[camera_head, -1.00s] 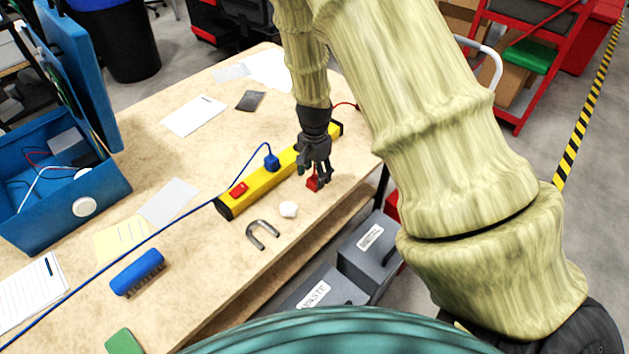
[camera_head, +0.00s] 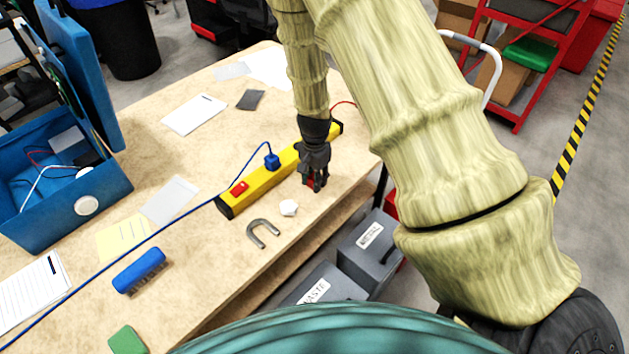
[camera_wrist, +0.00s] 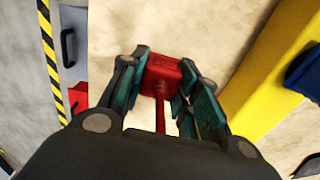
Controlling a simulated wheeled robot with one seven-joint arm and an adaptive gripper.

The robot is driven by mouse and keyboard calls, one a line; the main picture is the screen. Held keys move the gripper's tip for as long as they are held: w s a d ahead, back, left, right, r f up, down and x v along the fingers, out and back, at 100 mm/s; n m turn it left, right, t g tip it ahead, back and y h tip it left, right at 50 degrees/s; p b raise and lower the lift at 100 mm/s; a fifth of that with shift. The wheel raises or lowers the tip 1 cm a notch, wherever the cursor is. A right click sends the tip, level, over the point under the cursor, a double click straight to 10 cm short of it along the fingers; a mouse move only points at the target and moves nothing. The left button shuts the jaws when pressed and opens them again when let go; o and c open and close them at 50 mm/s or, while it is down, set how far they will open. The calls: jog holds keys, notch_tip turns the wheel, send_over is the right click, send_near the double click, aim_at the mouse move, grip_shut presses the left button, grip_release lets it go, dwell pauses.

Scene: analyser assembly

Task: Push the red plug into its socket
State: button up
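The red plug (camera_wrist: 161,75) sits between my gripper's two fingers in the wrist view, with its red cable running back toward the palm. In the head view a bit of the red plug (camera_head: 312,184) shows among the fingertips, low over the table to the right of the yellow power strip (camera_head: 262,188). My gripper (camera_head: 316,187) points down, with its teal finger pads against both sides of the plug in the wrist view (camera_wrist: 162,80). The plug's underside is hidden. The socket for the red plug cannot be made out.
A blue plug (camera_head: 272,161) stands in the strip, near its red switch (camera_head: 239,188). A white lump (camera_head: 289,207) and a grey horseshoe magnet (camera_head: 262,233) lie near the table's front edge. A blue case (camera_head: 60,205) stands at the left. Grey bins (camera_head: 370,245) are below the edge.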

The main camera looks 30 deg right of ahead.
jog(key=shift+r, duration=0.15)
jog(key=shift+r+b, duration=0.4)
jog(key=shift+r, duration=0.25)
notch_tip(320, 180, up, 2)
jog(key=shift+r+b, duration=0.1)
jog(key=shift+b, duration=0.25)
jog(key=s+a+b, duration=0.1)
jog(key=s+a, duration=0.2)
jog(key=s+a+r+b, duration=0.1)
jog(key=s+a, duration=0.3)
jog(key=s+a+b, duration=0.1)
jog(key=s+a, duration=0.3)
jog(key=shift+s+r, duration=0.15)
jog(key=shift+s, duration=0.1)
jog(key=shift+a, duration=0.1)
